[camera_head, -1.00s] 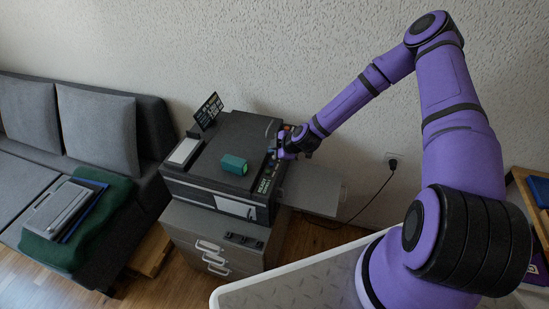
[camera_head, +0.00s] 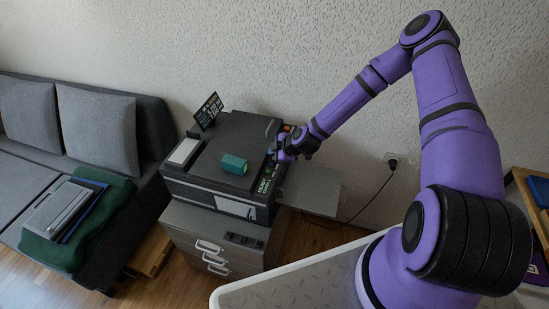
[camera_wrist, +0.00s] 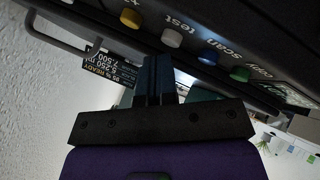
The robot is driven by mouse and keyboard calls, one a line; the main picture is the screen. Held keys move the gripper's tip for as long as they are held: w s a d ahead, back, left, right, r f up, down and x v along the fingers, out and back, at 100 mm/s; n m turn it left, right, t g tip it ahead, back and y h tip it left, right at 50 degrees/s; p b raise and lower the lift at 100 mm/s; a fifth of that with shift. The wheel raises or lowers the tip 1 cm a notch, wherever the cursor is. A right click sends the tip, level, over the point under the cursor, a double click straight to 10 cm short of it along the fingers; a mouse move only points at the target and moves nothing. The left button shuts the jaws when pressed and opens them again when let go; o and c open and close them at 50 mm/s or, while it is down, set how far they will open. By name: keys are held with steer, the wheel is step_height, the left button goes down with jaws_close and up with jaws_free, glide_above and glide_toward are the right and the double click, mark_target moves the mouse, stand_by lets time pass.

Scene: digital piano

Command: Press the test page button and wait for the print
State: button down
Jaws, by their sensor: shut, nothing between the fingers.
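The dark printer (camera_head: 215,150) stands on a grey drawer cabinet. Its control panel, on the right side, shows close up in the wrist view. My gripper (camera_head: 277,157) is at the panel in the head view.
A teal block (camera_head: 234,164) and a white pad (camera_head: 185,151) lie on the printer's top. A grey side tray (camera_head: 312,188) juts right from the printer. The sofa (camera_head: 90,150) is at the left.

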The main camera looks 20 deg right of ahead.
steer(key=shift+f, duration=0.3)
steer(key=shift+r, duration=0.15)
stand_by(0.3)
steer(key=shift+r, duration=0.9)
